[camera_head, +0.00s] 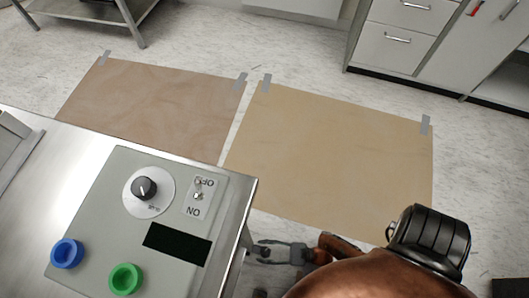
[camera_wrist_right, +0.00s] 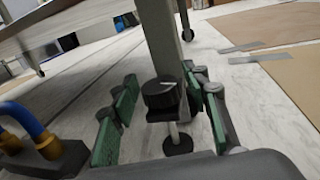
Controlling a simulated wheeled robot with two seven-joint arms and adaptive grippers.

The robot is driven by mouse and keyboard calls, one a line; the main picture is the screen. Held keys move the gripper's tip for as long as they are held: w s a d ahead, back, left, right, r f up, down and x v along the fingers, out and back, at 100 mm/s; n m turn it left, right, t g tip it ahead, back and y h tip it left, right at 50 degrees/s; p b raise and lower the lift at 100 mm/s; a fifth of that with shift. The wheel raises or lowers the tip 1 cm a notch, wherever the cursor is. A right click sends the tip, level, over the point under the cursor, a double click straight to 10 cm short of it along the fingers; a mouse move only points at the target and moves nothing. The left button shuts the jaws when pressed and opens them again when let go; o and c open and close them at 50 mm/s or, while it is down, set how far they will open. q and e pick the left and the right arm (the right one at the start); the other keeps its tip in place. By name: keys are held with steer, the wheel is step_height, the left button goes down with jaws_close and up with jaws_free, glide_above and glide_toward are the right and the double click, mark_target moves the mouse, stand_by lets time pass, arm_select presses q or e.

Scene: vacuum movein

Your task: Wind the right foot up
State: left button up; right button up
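The right foot is in the right wrist view, at the lower end of a grey leg (camera_wrist_right: 163,35). It has a black knob (camera_wrist_right: 160,92) with a white mark, a thin metal stem and a round black pad (camera_wrist_right: 178,146) at the floor. My right gripper (camera_wrist_right: 160,105) is open, its green-padded fingers on either side of the knob. A gap shows on the left, and the right finger is close to the knob; I cannot tell if it touches. In the head view my right gripper (camera_head: 268,250) is low beside the metal cabinet's (camera_head: 235,205) right edge. My left gripper is out of view.
The cabinet top carries a panel with a dial (camera_head: 145,188), an on/off switch (camera_head: 199,192), a blue button (camera_head: 67,253) and a green button (camera_head: 126,279). Two taped brown floor sheets (camera_head: 335,150) lie beyond. Blue-and-brass fittings (camera_wrist_right: 42,137) sit left of the gripper.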

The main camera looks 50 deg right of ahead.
steer(key=c, duration=0.9)
steer(key=n+g+y, duration=0.2)
steer(key=y, duration=0.1)
steer(key=shift+w+d+n, duration=0.1)
steer(key=shift+w+n, duration=0.1)
steer(key=shift+n, duration=0.2)
steer(key=shift+c, duration=0.2)
steer(key=shift+s+n+g+y, duration=0.15)
steer(key=shift+n+g+y, duration=0.85)
steer(key=shift+g+y, duration=0.4)
steer(key=o, duration=1.2)
steer(key=shift+s, duration=0.1)
steer(key=v, duration=1.1)
steer(key=shift+s+d+r, duration=0.2)
steer(key=shift+s+d, duration=0.05)
